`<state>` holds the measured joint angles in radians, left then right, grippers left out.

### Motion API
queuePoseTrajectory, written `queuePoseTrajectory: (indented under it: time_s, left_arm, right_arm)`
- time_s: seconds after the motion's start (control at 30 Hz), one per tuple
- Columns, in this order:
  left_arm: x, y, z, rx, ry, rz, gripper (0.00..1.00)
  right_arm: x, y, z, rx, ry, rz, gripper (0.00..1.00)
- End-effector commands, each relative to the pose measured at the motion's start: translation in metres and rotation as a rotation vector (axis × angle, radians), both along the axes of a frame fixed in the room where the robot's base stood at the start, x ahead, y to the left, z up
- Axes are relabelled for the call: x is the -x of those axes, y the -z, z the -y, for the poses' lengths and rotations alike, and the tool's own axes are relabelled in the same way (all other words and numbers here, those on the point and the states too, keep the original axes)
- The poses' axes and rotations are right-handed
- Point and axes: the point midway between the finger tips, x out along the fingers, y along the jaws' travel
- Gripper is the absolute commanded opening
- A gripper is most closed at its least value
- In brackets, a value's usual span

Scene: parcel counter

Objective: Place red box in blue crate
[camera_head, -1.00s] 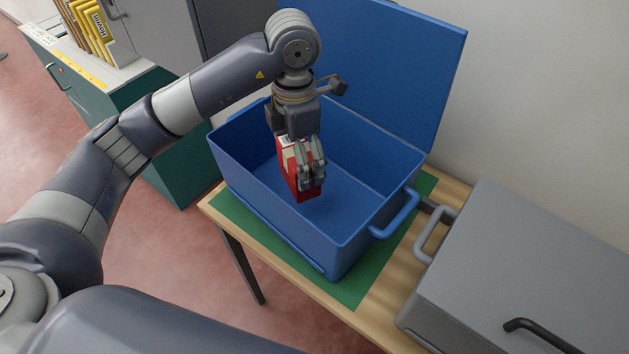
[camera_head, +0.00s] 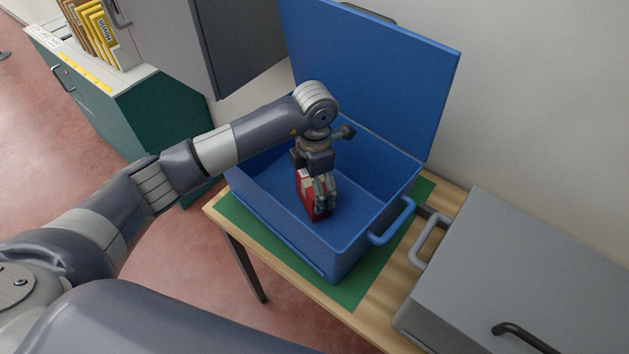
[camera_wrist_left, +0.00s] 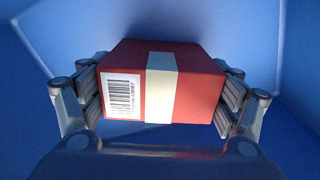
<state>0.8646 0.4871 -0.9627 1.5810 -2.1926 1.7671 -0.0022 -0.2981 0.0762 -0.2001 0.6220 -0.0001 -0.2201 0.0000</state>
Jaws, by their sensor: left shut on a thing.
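The red box (camera_head: 306,194) has a pale band and a white barcode label, which show in the left wrist view (camera_wrist_left: 200,85). My left gripper (camera_head: 323,196) is shut on it, with a finger on each side of the box in the left wrist view (camera_wrist_left: 165,95). The box is inside the open blue crate (camera_head: 345,262), low between its walls. I cannot tell whether the box touches the crate floor. The crate's lid stands up at the back. My right gripper is not in view.
The crate stands on a green mat (camera_head: 352,292) on a wooden table (camera_head: 213,208). A grey case (camera_head: 540,270) with handles sits to its right. A green cabinet (camera_head: 150,125) with yellow envelopes on top stands at the back left.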

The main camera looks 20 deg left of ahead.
Motion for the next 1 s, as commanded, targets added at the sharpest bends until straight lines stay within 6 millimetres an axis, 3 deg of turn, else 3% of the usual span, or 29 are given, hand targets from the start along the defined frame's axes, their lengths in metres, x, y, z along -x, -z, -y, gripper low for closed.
queuePoseTrajectory:
  time_s: [0.33, 0.37, 0.43, 1.0]
  left_arm:
    - [-0.0014, 0.0031, 0.0002, 0.002, 0.000, 0.005, 0.52]
    - [-0.0010, 0.0034, 0.0001, 0.002, 0.000, 0.004, 0.85]
    - [-0.0010, 0.0022, 0.0002, 0.002, -0.001, 0.004, 1.00]
    - [-0.0019, -0.0066, 0.0001, 0.002, 0.000, 0.006, 1.00]
  right_arm:
    - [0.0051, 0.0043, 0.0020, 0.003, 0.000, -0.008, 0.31]
    - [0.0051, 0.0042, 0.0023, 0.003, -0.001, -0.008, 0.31]
    - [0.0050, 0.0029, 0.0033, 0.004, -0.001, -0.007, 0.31]
    - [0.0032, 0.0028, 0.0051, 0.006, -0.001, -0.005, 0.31]
